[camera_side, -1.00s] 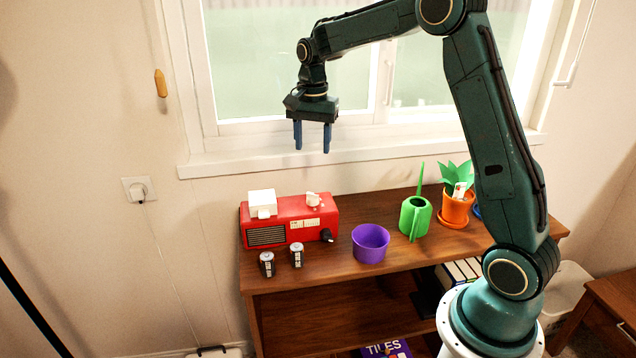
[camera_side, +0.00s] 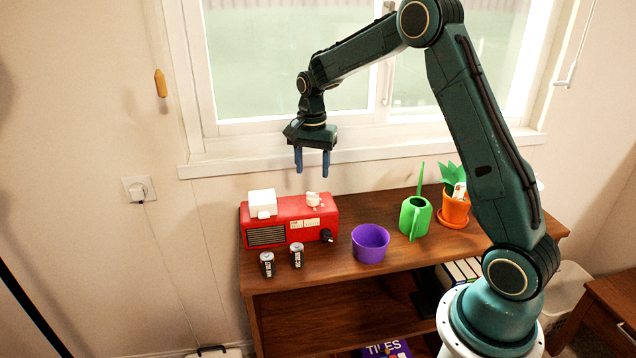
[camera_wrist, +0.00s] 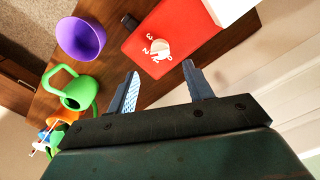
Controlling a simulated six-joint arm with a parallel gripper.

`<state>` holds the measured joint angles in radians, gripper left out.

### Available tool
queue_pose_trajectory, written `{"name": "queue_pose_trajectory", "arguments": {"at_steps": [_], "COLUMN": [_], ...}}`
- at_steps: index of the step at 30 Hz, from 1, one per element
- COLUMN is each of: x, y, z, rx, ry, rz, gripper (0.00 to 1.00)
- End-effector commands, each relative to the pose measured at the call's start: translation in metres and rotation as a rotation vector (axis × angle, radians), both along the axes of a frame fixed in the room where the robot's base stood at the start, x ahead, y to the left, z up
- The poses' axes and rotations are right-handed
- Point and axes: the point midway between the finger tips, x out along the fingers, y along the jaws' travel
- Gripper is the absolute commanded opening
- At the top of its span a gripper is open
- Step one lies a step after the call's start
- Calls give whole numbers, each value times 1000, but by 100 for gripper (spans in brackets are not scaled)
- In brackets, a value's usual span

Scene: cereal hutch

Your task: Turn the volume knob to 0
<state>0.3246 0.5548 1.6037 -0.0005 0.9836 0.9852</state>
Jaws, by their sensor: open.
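A red radio (camera_side: 290,222) stands on the wooden hutch top. A small white volume knob (camera_side: 313,199) sits on its top face, toward the right end. In the wrist view the knob (camera_wrist: 161,47) shows on the red top, with white numbers beside it; 1, 2 and 3 seem readable. Where its pointer aims is too small to tell. My gripper (camera_side: 312,174) is open and empty, fingers pointing down, above the knob and apart from it. In the wrist view my gripper (camera_wrist: 160,85) has its two fingers spread, with the knob beyond them.
A white box-like piece (camera_side: 262,202) is on the radio's top left. A black knob (camera_side: 326,235) is on its front. Two batteries (camera_side: 267,264) (camera_side: 297,255) stand in front. A purple pot (camera_side: 370,243), green watering can (camera_side: 415,217) and orange plant pot (camera_side: 454,209) stand to the right.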

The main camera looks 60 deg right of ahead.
Motion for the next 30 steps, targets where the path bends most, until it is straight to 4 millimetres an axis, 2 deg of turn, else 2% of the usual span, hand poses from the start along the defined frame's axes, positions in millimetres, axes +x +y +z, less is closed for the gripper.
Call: {"name": "queue_pose_trajectory", "arguments": {"at_steps": [9, 15, 21, 29, 30], "x": [-1, 0, 0, 0, 0], "y": [0, 0, 0, 0, 0], "z": [-49, -69, -76, -77, -77], "rx": [1, 1, 1, 0, 0], "ry": [3, 1, 0, 0, 0], "rz": [0, 0, 0, 0, 0], "gripper": [51, 51, 51, 51, 43]}}
